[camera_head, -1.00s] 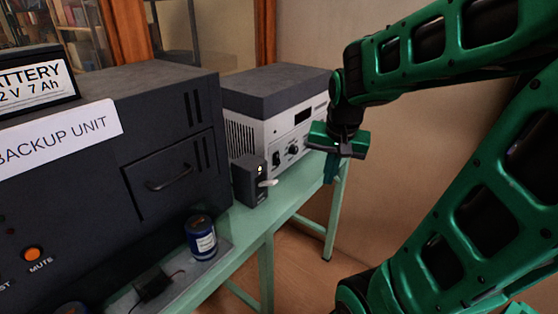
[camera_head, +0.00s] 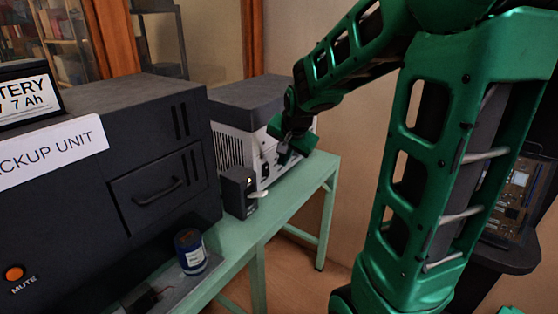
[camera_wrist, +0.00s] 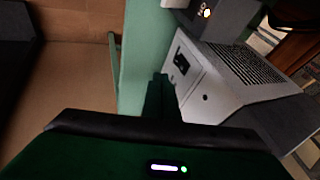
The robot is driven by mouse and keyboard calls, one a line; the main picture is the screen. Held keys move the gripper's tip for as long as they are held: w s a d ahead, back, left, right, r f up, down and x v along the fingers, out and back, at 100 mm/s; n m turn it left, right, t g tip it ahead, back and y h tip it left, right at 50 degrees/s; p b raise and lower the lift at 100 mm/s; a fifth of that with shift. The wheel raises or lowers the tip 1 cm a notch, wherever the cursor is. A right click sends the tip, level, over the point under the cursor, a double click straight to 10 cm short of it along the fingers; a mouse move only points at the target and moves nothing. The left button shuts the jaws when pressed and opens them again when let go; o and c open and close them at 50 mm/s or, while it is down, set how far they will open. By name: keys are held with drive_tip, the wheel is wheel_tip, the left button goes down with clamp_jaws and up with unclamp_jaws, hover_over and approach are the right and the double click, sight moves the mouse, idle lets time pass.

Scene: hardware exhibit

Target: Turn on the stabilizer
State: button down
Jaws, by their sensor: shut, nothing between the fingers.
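The stabilizer (camera_head: 229,145) is a white box with a dark grey top and side vents, standing at the far end of the green table. My gripper (camera_head: 283,160) is shut and empty, close in front of its front panel, and hides much of that panel. A dark switch (camera_head: 264,168) shows at the left of the panel. In the wrist view the stabilizer (camera_wrist: 205,95) lies to the right of my shut fingers (camera_wrist: 160,90), with a black switch (camera_wrist: 181,62) on its front. I cannot tell whether the fingers touch the panel.
A small dark box (camera_head: 238,192) with a lit lamp and pale lever stands just left of the stabilizer. The large backup unit (camera_head: 110,190) fills the left. A dark stand (camera_head: 510,255) is at right.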

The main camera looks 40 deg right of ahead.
sight(267, 170)
drive_tip(key=w+f, duration=0.7)
drive_tip(key=f, duration=0.1)
drive_tip(key=shift+w, duration=0.15)
idle(0.3)
drive_tip(key=shift+w, duration=0.1)
idle(0.3)
